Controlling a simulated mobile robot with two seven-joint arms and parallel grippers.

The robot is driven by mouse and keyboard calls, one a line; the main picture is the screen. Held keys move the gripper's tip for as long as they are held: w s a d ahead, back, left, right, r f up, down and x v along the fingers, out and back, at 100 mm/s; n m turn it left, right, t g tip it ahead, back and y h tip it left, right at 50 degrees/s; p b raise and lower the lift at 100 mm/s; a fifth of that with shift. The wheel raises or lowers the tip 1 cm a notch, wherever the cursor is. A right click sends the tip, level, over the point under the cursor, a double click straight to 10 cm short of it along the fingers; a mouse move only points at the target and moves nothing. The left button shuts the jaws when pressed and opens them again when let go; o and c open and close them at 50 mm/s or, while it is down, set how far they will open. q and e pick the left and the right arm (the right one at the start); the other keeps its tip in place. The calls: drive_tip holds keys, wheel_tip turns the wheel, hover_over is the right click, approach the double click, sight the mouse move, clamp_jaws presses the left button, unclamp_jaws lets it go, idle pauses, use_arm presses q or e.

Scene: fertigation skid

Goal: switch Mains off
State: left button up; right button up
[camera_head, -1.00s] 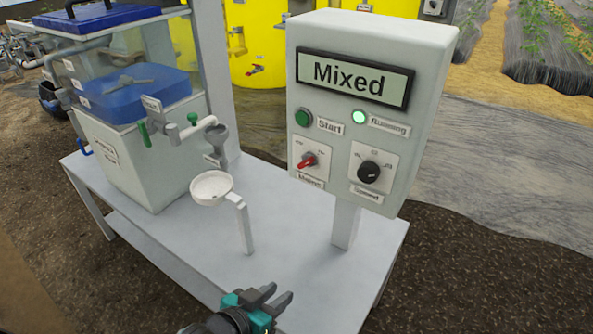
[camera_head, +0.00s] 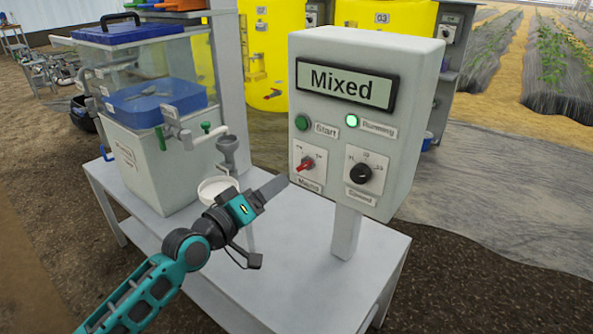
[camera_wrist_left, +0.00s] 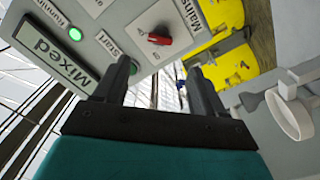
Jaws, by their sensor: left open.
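The Mains switch is a red rotary knob (camera_head: 306,164) on a white plate, low on the left of the grey control box (camera_head: 408,130). In the left wrist view the red knob (camera_wrist_left: 160,40) shows beyond the fingers, with the Mains label beside it. The small position marks are too blurred to tell its setting. My left gripper (camera_head: 280,187) is just left of and below the switch, apart from it. In the left wrist view its two fingers (camera_wrist_left: 160,80) are spread, with nothing between them. My right gripper is not in view.
The box display (camera_head: 347,82) reads Mixed, and the Running lamp (camera_head: 351,121) glows green. The green Start button (camera_head: 302,123) sits above the switch, the black Speed knob (camera_head: 361,173) to its right. The bench front (camera_head: 300,285) is clear.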

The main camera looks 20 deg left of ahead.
sight(301, 166)
use_arm(q)
drive_tip(key=b+x, duration=0.1)
drive_tip(key=x, duration=0.7)
drive_tip(key=shift+w+d+f, duration=0.1)
drive_tip(key=shift+w+d, duration=0.1)
drive_tip(key=shift+w, duration=0.15)
drive_tip(key=shift+w+d, duration=0.25)
drive_tip(key=shift+w, duration=0.45)
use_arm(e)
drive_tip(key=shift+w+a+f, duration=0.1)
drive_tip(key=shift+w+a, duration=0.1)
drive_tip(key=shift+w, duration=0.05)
use_arm(q)
drive_tip(key=c, duration=1.1)
drive_tip(key=shift+o, duration=0.2)
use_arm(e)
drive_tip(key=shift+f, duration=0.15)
